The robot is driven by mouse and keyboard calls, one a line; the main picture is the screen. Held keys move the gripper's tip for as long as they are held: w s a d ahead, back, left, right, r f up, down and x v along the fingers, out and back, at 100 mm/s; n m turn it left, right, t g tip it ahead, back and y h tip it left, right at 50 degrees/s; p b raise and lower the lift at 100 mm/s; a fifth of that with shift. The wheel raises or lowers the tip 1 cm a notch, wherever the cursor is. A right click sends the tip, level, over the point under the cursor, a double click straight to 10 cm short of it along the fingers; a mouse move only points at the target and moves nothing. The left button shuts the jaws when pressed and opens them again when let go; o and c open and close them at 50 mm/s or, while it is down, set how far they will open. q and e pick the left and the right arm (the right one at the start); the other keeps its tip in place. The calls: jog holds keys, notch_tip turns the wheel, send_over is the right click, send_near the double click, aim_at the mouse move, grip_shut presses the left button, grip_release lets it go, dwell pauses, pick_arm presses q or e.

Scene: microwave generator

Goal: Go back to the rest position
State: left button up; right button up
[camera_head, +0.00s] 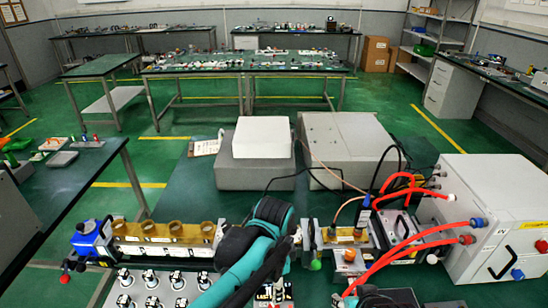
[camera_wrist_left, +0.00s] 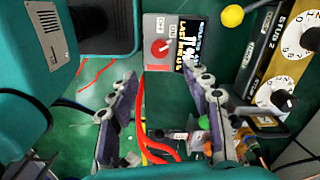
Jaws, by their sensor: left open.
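My left arm (camera_head: 240,262) comes in teal and black from the bottom middle of the head view and reaches over the bench among the microwave parts. Its gripper shows in the left wrist view (camera_wrist_left: 165,115), with the two fingers wide apart and nothing held between them. A switch panel with a red knob (camera_wrist_left: 161,48) lies beyond the fingertips. Red cables (camera_wrist_left: 145,125) show in the gap between the fingers, farther off. In the head view the fingertips are largely hidden by the arm. I do not see my right gripper.
A gold waveguide assembly (camera_head: 165,240) with a blue unit (camera_head: 90,240) stands left of the arm. Black-and-white knobs (camera_head: 150,282) are in front. A white box (camera_head: 490,215) with thick red cables (camera_head: 400,257) stands right. Grey boxes (camera_head: 345,145) stand behind.

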pick_arm(q)
jog(key=s+a+n+t, duration=0.2)
jog(key=a+n+t, duration=0.1)
jog(key=a+n, duration=0.4)
jog(key=s+a+r+n+t, duration=0.1)
jog(key=s+a+n+t, duration=0.2)
jog(key=a+n, duration=0.5)
jog(key=a+t, duration=0.1)
jog(key=a, duration=0.2)
jog(key=shift+s+r, duration=0.15)
